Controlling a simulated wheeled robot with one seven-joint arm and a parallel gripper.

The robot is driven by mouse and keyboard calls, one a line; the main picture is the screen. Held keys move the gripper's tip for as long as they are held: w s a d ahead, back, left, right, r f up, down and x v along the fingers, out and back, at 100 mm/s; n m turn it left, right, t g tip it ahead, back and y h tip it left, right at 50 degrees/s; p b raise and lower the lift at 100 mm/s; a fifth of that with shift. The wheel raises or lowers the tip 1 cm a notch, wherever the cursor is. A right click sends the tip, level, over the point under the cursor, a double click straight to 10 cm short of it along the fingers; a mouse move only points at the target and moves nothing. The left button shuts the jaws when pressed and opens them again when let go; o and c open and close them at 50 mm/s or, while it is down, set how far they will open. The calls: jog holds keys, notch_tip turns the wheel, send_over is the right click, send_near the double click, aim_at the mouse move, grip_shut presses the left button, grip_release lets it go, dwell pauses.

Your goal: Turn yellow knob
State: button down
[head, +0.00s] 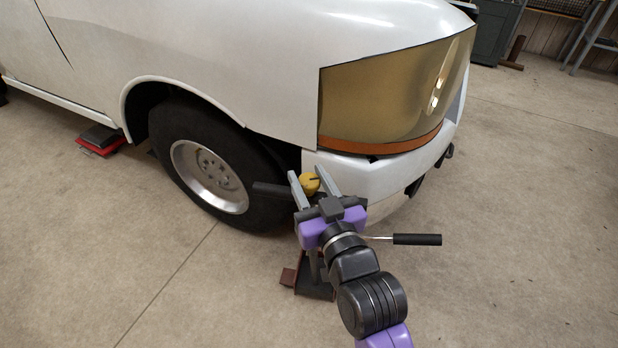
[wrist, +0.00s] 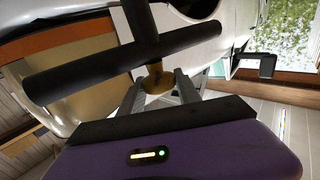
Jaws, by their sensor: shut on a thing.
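The yellow knob (head: 310,183) is a small round cap with a dark mark, low in front of the truck's bumper in the head view. My gripper (head: 310,180) reaches it from the near side, with a grey finger on each side of the knob. In the wrist view the knob (wrist: 158,82) sits between the two fingertips (wrist: 160,88), partly hidden behind a dark bar. The gripper is shut on the knob.
A white pickup (head: 240,60) with a large headlight (head: 385,95) and a front wheel (head: 212,170) stands just beyond. A dark handle (head: 416,239) sticks out right of my wrist. A brown stand (head: 312,275) is below. Floor at right is clear.

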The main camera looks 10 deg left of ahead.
jog(key=shift+a+m+h+p, duration=0.1)
jog(key=shift+m+h+p, duration=0.2)
jog(key=shift+h+p, duration=0.1)
jog(key=shift+t+h, duration=0.3)
jog(key=shift+f+m+h+b, duration=0.15)
jog(key=shift+m+h+b, duration=0.4)
jog(key=shift+m+h, duration=0.05)
jog(key=m+h+b, duration=0.1)
jog(key=b, duration=0.2)
jog(key=m+t+h+b, duration=0.1)
jog(key=h+b, duration=0.1)
jog(key=b, duration=0.1)
jog(key=shift+f+h, duration=0.15)
jog(key=shift+h, duration=0.15)
jog(key=m+h+b, duration=0.2)
jog(key=shift+h+b, duration=0.4)
jog(key=shift+r+m+h+b, duration=0.3)
jog(key=shift+m+h, duration=0.2)
jog(key=shift+h, duration=0.2)
jog(key=c, duration=0.9)
grip_release()
jog(key=shift+o, duration=0.2)
